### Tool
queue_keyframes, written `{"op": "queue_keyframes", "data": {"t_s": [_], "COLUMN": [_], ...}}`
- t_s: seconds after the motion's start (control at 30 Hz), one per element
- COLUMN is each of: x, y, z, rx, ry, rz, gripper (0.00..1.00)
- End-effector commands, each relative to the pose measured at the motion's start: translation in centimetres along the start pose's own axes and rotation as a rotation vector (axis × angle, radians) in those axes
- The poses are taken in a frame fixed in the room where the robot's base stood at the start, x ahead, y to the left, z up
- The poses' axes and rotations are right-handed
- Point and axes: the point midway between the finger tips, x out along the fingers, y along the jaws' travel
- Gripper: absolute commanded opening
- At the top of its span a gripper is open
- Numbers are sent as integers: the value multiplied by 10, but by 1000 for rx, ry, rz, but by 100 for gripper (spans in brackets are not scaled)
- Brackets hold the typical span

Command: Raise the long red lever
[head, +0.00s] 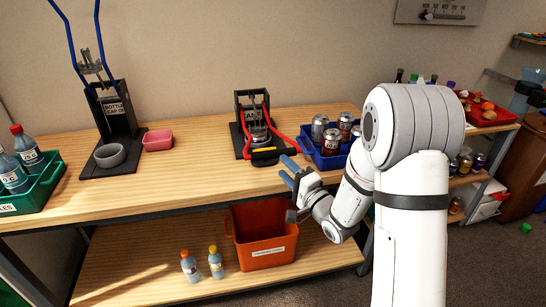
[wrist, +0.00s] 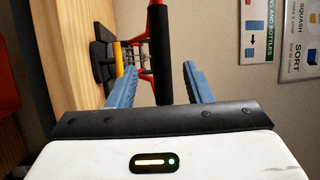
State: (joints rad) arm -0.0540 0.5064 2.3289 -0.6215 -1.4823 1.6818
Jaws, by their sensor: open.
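The can crusher (head: 241,133) stands on the bench with its red lever (head: 284,139) lowered towards the bench front. The lever's two red arms run to a black crossbar grip (wrist: 161,55), which lies between the open fingers in the wrist view. My gripper (head: 287,170) is at the bench's front edge, close in front of the lever's end; in the wrist view its blue fingers (wrist: 160,72) stand apart on either side of the grip. There are gaps on both sides, and I see no contact. The wrist view is turned sideways, with the bench at left.
A blue crate (head: 328,160) of cans stands just right of the crusher. A bottle cap press (head: 119,112) with blue handles, a pink bowl (head: 158,140) and a green crate (head: 41,190) are to the left. An orange bin (head: 268,238) sits on the lower shelf.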

Motion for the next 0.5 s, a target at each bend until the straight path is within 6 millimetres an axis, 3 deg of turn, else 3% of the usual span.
{"op": "queue_keyframes", "data": {"t_s": [0.3, 0.5], "x": [48, 69], "y": [-2, -1], "z": [1, 0], "rx": [1, 0], "ry": [-2, 0], "rz": [-4, -1], "gripper": [46, 46]}}
